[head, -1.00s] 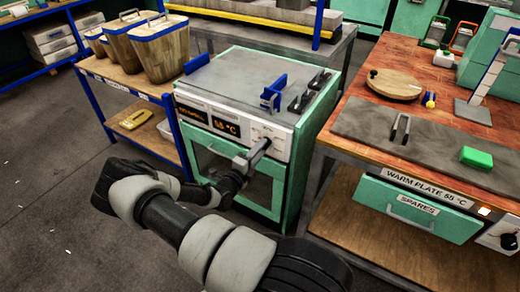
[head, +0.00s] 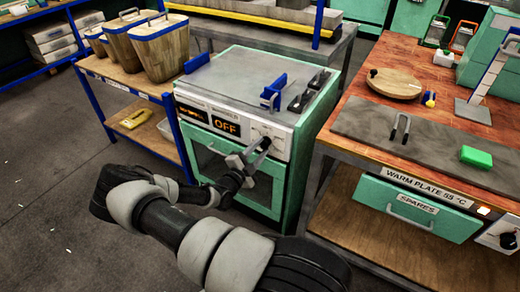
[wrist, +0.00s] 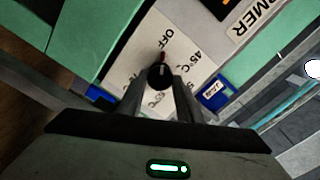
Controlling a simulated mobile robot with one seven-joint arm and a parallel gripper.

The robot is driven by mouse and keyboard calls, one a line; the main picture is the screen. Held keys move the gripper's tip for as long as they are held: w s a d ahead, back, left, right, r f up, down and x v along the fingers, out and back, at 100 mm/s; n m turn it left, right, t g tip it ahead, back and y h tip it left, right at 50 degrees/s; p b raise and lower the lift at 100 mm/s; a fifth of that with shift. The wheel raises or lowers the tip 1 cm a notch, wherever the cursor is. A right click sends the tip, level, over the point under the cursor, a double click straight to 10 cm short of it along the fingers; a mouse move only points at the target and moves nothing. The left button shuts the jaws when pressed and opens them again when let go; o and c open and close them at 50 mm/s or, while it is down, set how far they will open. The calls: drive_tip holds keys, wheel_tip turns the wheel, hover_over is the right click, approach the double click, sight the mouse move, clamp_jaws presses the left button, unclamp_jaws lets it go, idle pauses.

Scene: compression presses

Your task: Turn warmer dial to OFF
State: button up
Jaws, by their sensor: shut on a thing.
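The warmer (head: 235,78) is a mint-green cabinet with a grey top and a white front panel. Its display (head: 226,126) reads OFF in orange. In the wrist view the black round dial (wrist: 160,74) has a red pointer lined up with the OFF mark (wrist: 168,42); temperature marks run round it, partly hidden by my fingers. My gripper (wrist: 160,84) is shut on the dial, one finger on each side.
A workbench (head: 325,143) with a warm plate and a green block (head: 476,157) stands at the right. A wooden shelf (head: 110,72) with bins stands at the left. Blue and black parts lie on the warmer's top. Floor at the left is clear.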

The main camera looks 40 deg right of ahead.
drive_tip(key=shift+s+f, duration=0.1)
idle(0.3)
drive_tip(key=o, duration=1)
drive_tip(key=shift+o, duration=0.2)
drive_tip(key=shift+a, duration=0.1)
drive_tip(key=p+v, duration=0.2)
drive_tip(key=v, duration=1.5)
drive_tip(key=shift+a, duration=0.15)
